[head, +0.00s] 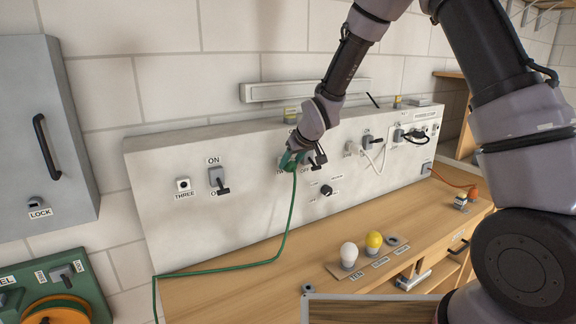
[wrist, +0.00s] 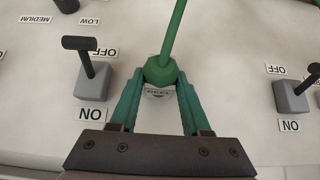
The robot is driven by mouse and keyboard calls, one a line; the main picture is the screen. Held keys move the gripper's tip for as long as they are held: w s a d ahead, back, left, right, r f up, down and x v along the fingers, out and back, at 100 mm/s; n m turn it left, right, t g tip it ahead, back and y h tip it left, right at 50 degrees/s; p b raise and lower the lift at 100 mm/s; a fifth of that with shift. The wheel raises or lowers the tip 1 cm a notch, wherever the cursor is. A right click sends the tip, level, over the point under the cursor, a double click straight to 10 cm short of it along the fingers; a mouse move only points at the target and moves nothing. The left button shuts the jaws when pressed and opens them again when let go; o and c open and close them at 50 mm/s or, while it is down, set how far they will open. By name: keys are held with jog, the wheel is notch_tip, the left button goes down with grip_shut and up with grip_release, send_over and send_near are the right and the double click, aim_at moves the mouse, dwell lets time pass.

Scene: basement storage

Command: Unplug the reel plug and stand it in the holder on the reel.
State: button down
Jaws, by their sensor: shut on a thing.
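The green plug (wrist: 160,72) sits at the wall panel with its green cable (head: 289,215) leaving it. My gripper (head: 292,159) is at the panel, shut on the plug; in the wrist view its green fingers (wrist: 160,92) stand on both sides of it. The plug appears to be still at its socket, which is hidden behind it. The cable drops to the bench, runs left along it and hangs over the left edge. A green unit with an orange reel (head: 57,310) is cut off at the lower left. I cannot make out a holder on it.
The white panel (head: 240,150) carries switches close beside the plug, including one labelled OFF (wrist: 95,82) and another (wrist: 292,95). White and yellow bulbs (head: 348,254) stand on the wooden bench (head: 240,293). A grey cabinet (head: 45,130) is at the left. The bench's left part is mostly clear.

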aim_at(294, 168)
jog(key=shift+s+d, duration=0.2)
jog(key=shift+s, duration=0.05)
jog(key=shift+s+d, duration=0.65)
jog(key=shift+s, duration=0.35)
